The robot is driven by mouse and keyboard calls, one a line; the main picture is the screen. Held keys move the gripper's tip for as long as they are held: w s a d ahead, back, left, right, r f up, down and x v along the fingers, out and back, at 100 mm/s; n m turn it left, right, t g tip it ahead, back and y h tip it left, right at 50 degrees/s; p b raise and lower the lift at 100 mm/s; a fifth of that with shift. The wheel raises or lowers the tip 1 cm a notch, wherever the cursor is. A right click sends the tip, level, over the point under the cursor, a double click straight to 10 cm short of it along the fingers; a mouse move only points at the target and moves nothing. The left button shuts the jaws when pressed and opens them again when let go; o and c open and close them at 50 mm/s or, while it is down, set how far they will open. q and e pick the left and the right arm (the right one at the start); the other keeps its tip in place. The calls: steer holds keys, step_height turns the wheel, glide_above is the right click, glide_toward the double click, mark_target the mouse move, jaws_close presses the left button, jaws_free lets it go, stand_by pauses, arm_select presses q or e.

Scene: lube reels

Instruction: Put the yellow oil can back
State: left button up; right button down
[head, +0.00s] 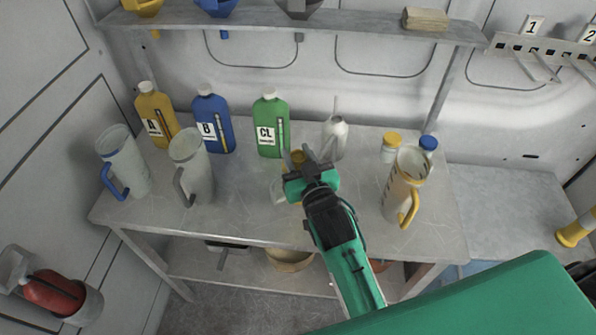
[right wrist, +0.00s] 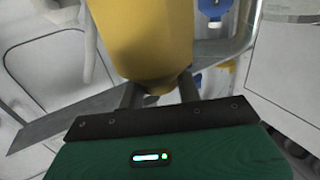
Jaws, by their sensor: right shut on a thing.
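My right gripper (head: 305,160) is over the middle of the table, in front of the green bottle. In the right wrist view its fingers (right wrist: 160,95) are shut on the yellow oil can (right wrist: 140,40), whose yellow part fills the upper middle. In the head view the gripper hides most of the can; only a bit of yellow (head: 298,157) shows around the fingers. I cannot tell whether it touches the table. My left gripper is not in view.
On the table (head: 240,222) stand the yellow A bottle (head: 157,112), blue B bottle (head: 212,120), green CL bottle (head: 268,122), a grey spouted can (head: 336,138), a blue-handled jug (head: 124,160), a grey-handled jug (head: 190,160) and a yellow-handled jug (head: 402,188). A shelf (head: 330,30) with funnels runs above.

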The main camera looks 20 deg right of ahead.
steer(key=shift+f+p, duration=0.3)
steer(key=shift+f, duration=2.85)
steer(key=c, duration=1)
jaws_free()
steer(key=shift+o, duration=0.2)
steer(key=s+b, duration=0.3)
steer(key=s, duration=0.9)
steer(key=shift+d+b, duration=0.3)
steer(key=shift+d, duration=0.1)
